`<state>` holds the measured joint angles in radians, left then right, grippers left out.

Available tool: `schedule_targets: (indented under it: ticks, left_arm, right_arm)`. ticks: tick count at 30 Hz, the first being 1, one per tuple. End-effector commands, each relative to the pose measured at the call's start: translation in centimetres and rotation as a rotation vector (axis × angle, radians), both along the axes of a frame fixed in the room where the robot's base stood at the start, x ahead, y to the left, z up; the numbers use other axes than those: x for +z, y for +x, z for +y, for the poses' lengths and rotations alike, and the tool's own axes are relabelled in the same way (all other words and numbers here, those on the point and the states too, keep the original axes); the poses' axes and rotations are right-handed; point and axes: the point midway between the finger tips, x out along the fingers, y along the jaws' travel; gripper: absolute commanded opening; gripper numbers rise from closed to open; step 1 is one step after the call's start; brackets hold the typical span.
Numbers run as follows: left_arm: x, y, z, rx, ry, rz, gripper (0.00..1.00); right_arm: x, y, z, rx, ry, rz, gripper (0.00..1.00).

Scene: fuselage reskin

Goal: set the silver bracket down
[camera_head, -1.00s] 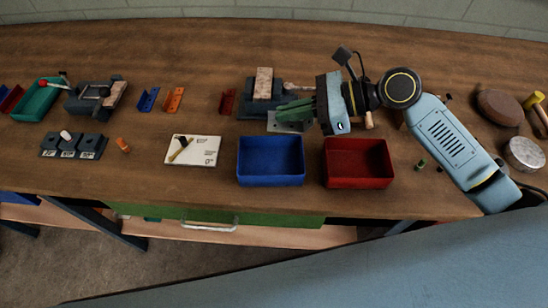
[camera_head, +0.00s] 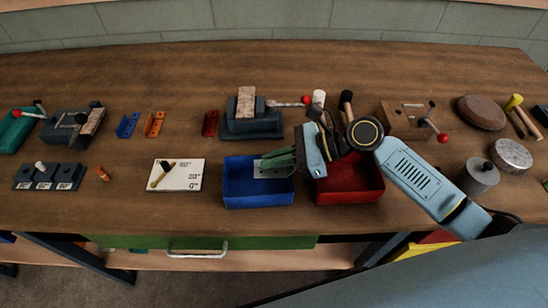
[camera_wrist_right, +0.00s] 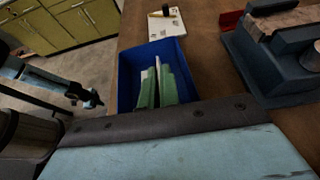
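The silver bracket (camera_head: 272,173) is a light grey plate with small holes. In the head view it shows below the green fingers of my right gripper (camera_head: 279,158), within the outline of the blue bin (camera_head: 258,202). My right gripper looks shut on it. In the right wrist view the two green fingers (camera_wrist_right: 154,86) reach down over the blue bin (camera_wrist_right: 127,88), close together with a thin pale edge between them. Whether the bracket touches the bin floor cannot be told. My left gripper is not seen.
A red bin (camera_head: 350,192) stands just right, partly under my right arm. A dark vise (camera_head: 250,126) is behind the bins. A white card (camera_head: 188,176) lies left. Blue (camera_head: 128,125), orange (camera_head: 154,124) and red (camera_head: 209,123) brackets stand farther back.

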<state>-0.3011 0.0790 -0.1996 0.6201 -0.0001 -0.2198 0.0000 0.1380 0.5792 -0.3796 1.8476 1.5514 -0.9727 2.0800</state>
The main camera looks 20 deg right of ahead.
Motion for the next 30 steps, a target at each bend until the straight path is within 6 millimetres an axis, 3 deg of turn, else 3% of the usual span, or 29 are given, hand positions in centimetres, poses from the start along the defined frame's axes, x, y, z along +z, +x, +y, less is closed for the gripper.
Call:
schedule_targets:
  ticks: [13, 19, 30]
  left_arm:
    - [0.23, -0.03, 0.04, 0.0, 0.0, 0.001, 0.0]
    - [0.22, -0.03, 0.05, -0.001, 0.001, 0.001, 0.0]
    - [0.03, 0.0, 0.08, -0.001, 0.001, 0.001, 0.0]
  right_arm:
    - [-1.13, -0.01, 0.01, 0.0, 0.0, 0.0, 0.0]
    - [-1.14, -0.02, 0.01, 0.0, 0.0, 0.0, 0.25]
    - [-0.49, 0.02, -0.02, 0.001, -0.001, -0.002, 0.25]
